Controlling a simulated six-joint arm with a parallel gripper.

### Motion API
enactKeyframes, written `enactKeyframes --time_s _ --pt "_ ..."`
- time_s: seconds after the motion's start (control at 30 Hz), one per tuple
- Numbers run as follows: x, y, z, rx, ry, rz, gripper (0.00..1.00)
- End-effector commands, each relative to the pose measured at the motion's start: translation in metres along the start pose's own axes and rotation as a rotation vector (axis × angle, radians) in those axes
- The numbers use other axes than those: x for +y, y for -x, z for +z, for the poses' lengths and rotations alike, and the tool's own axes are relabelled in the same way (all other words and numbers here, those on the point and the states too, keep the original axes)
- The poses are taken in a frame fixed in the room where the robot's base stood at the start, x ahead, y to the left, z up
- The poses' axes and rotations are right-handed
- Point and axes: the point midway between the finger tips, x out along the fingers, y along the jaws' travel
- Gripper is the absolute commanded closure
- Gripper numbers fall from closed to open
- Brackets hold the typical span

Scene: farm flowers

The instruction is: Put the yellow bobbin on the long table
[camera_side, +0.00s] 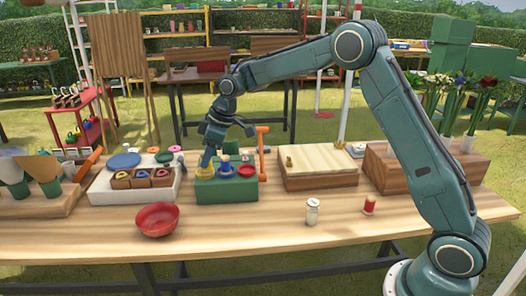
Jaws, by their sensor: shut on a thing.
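The yellow bobbin (205,171) shows as a yellow rim at the top left of a green block (227,190). My gripper (208,160) points down at it and is shut on it; the fingers hide its upper part. I cannot tell whether the bobbin still touches the block. A blue bobbin (226,168) with a yellow base and a red piece (246,171) sit beside it on the block. The long wooden table (330,236) runs across the front, with bare wood in front of the block.
A red bowl (157,219) stands front left. A white bobbin (312,211) and a red bobbin (369,205) stand front right. A tray of small boxes (133,187) is left of the block, an orange upright (262,150) behind it, and a wooden box (318,168) to its right.

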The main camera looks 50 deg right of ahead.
Motion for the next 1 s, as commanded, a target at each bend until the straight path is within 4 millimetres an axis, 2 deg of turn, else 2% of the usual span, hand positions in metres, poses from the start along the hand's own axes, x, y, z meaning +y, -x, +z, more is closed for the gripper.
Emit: enactKeyframes --time_s 0.6,0.8,1.0 --pt "-0.002 -0.106 0.044 -0.003 -0.002 -0.002 0.95" --pt "-0.002 -0.124 0.051 -0.001 0.000 0.000 0.95" --pt "-0.002 -0.127 0.052 0.000 0.000 0.000 0.95"
